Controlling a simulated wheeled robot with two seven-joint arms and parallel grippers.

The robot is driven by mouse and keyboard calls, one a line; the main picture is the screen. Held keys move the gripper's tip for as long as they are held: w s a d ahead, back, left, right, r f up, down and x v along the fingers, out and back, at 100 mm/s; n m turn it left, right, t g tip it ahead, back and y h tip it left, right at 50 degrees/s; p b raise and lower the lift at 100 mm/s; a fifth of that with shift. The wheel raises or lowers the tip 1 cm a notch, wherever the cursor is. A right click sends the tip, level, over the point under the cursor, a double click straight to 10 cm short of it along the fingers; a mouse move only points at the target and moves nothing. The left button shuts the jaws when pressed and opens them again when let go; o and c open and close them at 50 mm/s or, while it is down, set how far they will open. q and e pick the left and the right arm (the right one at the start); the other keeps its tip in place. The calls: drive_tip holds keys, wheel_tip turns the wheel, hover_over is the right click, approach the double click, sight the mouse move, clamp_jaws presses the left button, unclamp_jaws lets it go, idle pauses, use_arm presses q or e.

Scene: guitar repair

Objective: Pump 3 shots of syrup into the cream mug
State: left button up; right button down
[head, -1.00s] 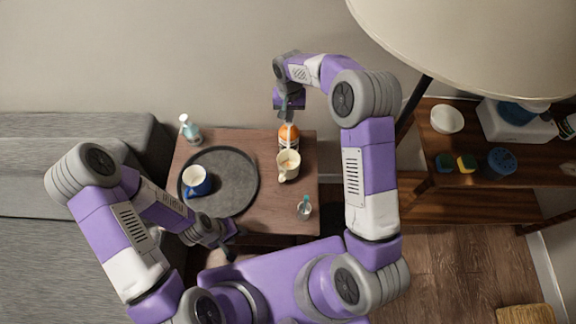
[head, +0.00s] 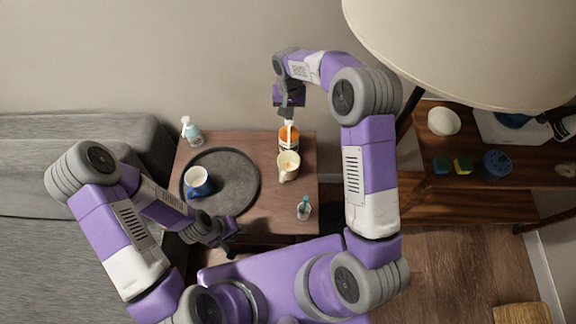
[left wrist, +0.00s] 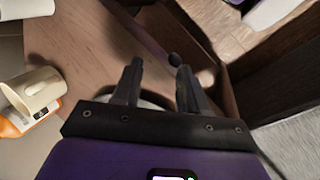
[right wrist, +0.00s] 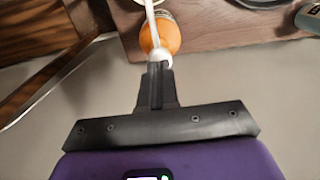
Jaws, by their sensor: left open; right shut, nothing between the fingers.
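The cream mug (head: 288,166) stands upright on the small wooden table, directly in front of the syrup bottle; it shows at the left of the left wrist view (left wrist: 42,92). The syrup bottle (head: 289,139) has an orange body and a white pump (right wrist: 152,22). My right gripper (right wrist: 160,68) is shut and empty, just above the pump head; I cannot tell if its tips touch it. In the head view my right gripper (head: 289,108) hangs over the bottle. My left gripper (head: 230,236) is open and empty near the table's front edge; its fingers show in the left wrist view (left wrist: 157,66).
A round dark tray (head: 238,185) holds a blue and white mug (head: 198,183). A clear pump bottle (head: 190,130) stands at the back left corner, and a small teal-topped bottle (head: 304,208) at the front right. A lamp shade (head: 460,50) overhangs the right side, above a wooden shelf (head: 470,210).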

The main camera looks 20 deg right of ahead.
idle(0.3)
wheel_tip(320, 180, up, 6)
drive_tip(key=p, duration=0.4)
drive_tip(key=shift+p, duration=0.3)
idle(0.4)
